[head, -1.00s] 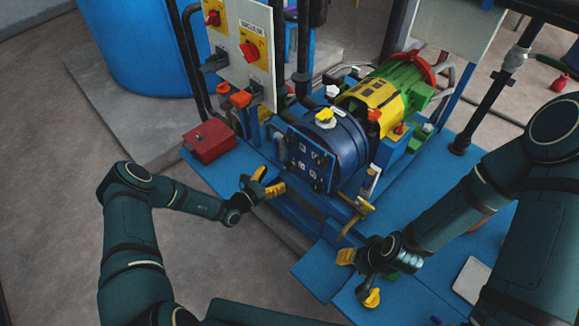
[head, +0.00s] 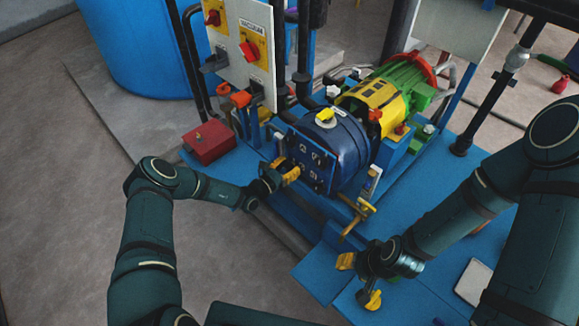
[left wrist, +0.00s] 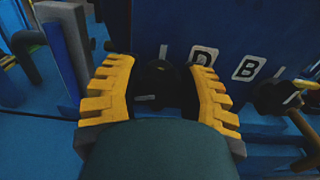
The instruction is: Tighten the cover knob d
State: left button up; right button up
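The blue cover (head: 318,158) with its dark knobs and white letter plates faces me on the front of the dark blue vessel (head: 350,145). My left gripper (head: 286,170) is at the cover's left side. Its yellow fingers (left wrist: 160,90) stand on either side of knob d, open, with gaps visible between pads and knob. The head view hides this knob behind the gripper. My right gripper (head: 360,280) is open and empty, low at the right, apart from the cover.
Another dark knob (left wrist: 275,97) shows near plate B (left wrist: 250,67) at right. A red box (head: 209,142) stands left of the vessel. A yellow handle (head: 358,212) stands right of the cover. A panel with red and yellow switches (head: 252,50) rises behind.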

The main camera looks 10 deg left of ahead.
pick_arm(q)
jog(key=c, duration=0.3)
